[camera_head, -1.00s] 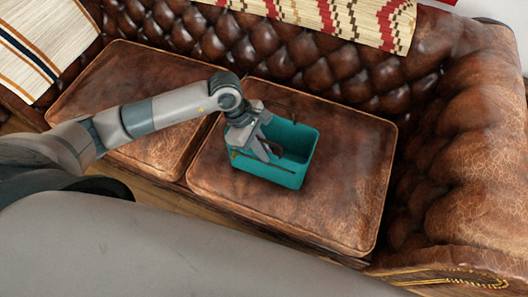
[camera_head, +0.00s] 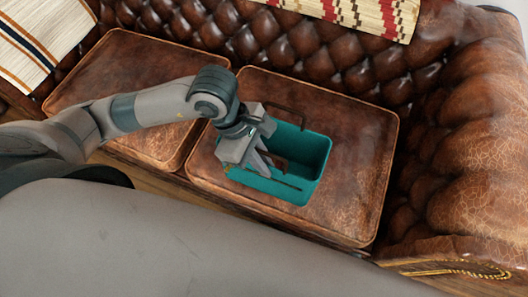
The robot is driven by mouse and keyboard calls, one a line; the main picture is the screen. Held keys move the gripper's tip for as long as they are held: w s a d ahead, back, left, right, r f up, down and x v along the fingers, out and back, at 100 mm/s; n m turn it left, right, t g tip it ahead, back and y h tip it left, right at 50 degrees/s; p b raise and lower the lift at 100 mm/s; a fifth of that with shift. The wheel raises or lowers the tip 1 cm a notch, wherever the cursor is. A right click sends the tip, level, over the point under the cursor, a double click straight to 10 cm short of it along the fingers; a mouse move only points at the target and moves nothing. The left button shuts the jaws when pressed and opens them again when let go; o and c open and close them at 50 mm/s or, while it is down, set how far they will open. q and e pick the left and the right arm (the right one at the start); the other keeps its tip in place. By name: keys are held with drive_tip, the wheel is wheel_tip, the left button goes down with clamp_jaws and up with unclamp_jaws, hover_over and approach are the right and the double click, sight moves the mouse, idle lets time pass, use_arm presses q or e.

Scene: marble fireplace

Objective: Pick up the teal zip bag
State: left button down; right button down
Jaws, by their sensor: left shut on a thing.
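The teal zip bag (camera_head: 308,160) is an open-topped teal box shape with brown handles and trim. It is over the right seat cushion of the brown leather sofa, with its opening facing up toward me. My left gripper (camera_head: 259,164) is at the bag's left side, shut on the bag. The gripper hides part of the bag's left side and the exact spot of contact. The bag looks raised toward the camera, but the gap under it is hidden. My right gripper is not in view.
The right seat cushion (camera_head: 355,190) is bare around the bag. The tufted backrest (camera_head: 300,55) rises behind, and a rolled armrest (camera_head: 460,150) stands at the right. A striped woven throw (camera_head: 30,40) hangs at the left, and a patterned one (camera_head: 365,15) at the top.

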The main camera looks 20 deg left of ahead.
use_arm(q)
drive_tip(key=shift+s+d+r, duration=0.1)
drive_tip(key=shift+s+r, duration=0.1)
drive_tip(key=shift+s, duration=0.1)
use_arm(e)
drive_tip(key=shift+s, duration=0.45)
